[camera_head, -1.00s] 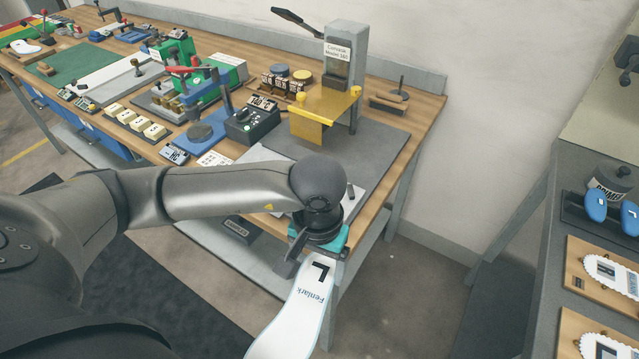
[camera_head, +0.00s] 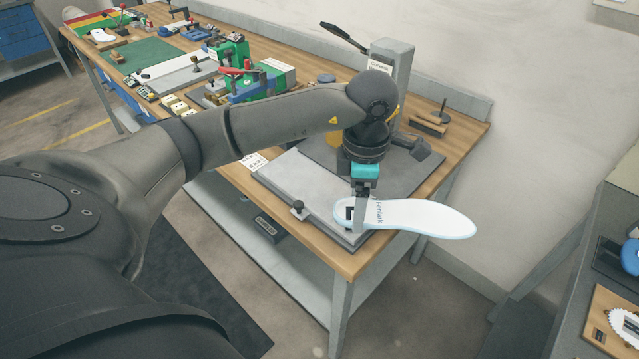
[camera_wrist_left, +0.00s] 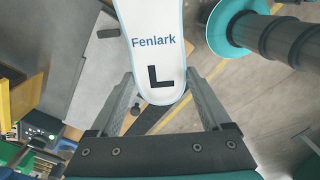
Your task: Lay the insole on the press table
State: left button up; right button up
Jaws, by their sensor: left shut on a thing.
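The insole (camera_head: 425,217) is white with a pale blue edge, the word "Fenlark" and a black L near its heel. My left gripper (camera_head: 361,212) is shut on its heel end, and the insole points right, its toe beyond the bench's front edge. In the left wrist view the insole (camera_wrist_left: 155,45) runs away from between the two fingers (camera_wrist_left: 160,92). A light grey flat plate (camera_head: 290,180), which looks like the press table, lies on the bench below and left of the gripper. The heel appears above its right corner; contact cannot be told. My right gripper is not in view.
A grey press column (camera_head: 392,60) with a dark lever stands behind my left arm, on a dark mat (camera_head: 415,170). A small knob (camera_head: 297,208) sits at the plate's front edge. Fixtures and tools crowd the bench's left. A side bench (camera_head: 570,300) stands at right.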

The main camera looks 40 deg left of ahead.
pick_arm(q)
jog(key=w+a+r+n, duration=0.2)
jog(key=r+n, duration=0.2)
jog(key=n, duration=0.5)
jog(key=w+a+r+n+p, duration=0.15)
jog(key=r+n, duration=0.25)
jog(key=n, duration=0.6)
jog(key=w+a+r+n, duration=0.2)
jog(key=r+n, duration=0.3)
jog(key=n, duration=0.4)
notch_tip(320, 180, down, 15)
jog(key=b, duration=0.3)
jog(key=shift+w, duration=0.1)
jog(key=shift+f+b, duration=0.4)
jog(key=shift+f, duration=2.15)
jog(key=shift+f, duration=0.1)
jog(key=o, duration=1.2)
jog(key=shift+c, duration=0.2)
notch_tip(320, 180, up, 12)
jog(key=p, duration=0.1)
jog(key=shift+p, duration=0.3)
